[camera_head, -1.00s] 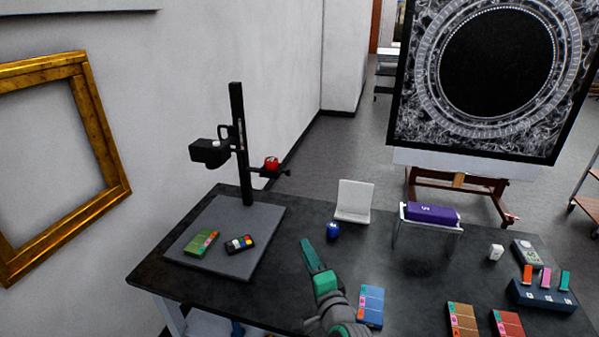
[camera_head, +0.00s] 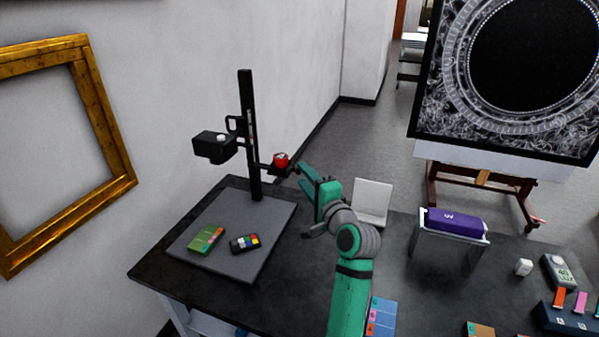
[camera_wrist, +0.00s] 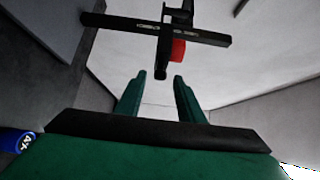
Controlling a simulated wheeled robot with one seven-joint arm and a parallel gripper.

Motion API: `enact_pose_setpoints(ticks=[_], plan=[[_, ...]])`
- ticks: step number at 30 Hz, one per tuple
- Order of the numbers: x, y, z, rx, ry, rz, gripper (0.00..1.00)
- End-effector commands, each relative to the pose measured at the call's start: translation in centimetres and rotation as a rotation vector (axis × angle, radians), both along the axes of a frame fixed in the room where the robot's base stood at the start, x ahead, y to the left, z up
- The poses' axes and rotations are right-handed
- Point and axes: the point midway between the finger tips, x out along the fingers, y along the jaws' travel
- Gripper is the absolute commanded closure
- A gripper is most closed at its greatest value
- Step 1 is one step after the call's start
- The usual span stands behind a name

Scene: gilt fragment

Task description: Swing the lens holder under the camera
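The lens holder is a short black arm (camera_head: 264,167) on the stand's column, carrying a red round part (camera_head: 281,160) and pointing right, away from the camera. The black camera (camera_head: 212,147) sits on the column's left side. My gripper (camera_head: 303,176) is open beside the holder's outer end. In the wrist view, my two green fingers (camera_wrist: 160,77) are apart, and the holder's dark end (camera_wrist: 160,66) appears in line with the gap between them. I cannot tell whether it is inside the gap or just beyond it. The red part (camera_wrist: 178,50) shows just above the right finger.
The stand's column (camera_head: 249,130) rises from a grey baseboard (camera_head: 225,250) holding a green box (camera_head: 206,239) and a colour card (camera_head: 244,243). A white holder (camera_head: 371,201) stands behind my arm. A purple box (camera_head: 455,220) rests on a small stand at right.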

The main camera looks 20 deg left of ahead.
Motion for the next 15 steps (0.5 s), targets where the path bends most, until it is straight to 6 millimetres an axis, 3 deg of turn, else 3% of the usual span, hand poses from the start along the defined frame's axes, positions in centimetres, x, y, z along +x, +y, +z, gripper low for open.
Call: enact_pose_setpoints(ticks=[6,15], plan=[[1.9,2.2,0.0,-0.001,0.000,0.005,0.65],[2.5,2.8,0.0,-0.001,-0.001,0.004,0.65]])
